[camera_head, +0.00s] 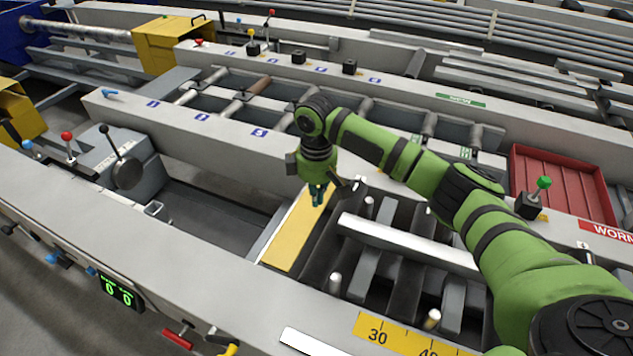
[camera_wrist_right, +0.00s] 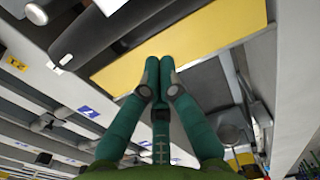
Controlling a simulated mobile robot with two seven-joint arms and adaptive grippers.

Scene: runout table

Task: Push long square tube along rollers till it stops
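A long pale square tube (camera_head: 410,243) lies slanting across the dark rollers (camera_head: 322,238) in the head view. Its left end is near the yellow plate (camera_head: 299,230). My right gripper (camera_head: 318,193) points down above the far part of that plate, to the left of the tube's end and apart from it. Its teal fingers are together with nothing seen between them; they also show in the right wrist view (camera_wrist_right: 157,75), over the yellow plate (camera_wrist_right: 185,43). My right arm hides part of the bed behind the tube. My left gripper is not in view.
A red tray (camera_head: 562,187) and a green-knobbed lever (camera_head: 535,198) stand at the right. A yellow scale (camera_head: 400,338) and a green digital display (camera_head: 119,292) are on the front rail. Short upright pins (camera_head: 335,283) stand around the rollers.

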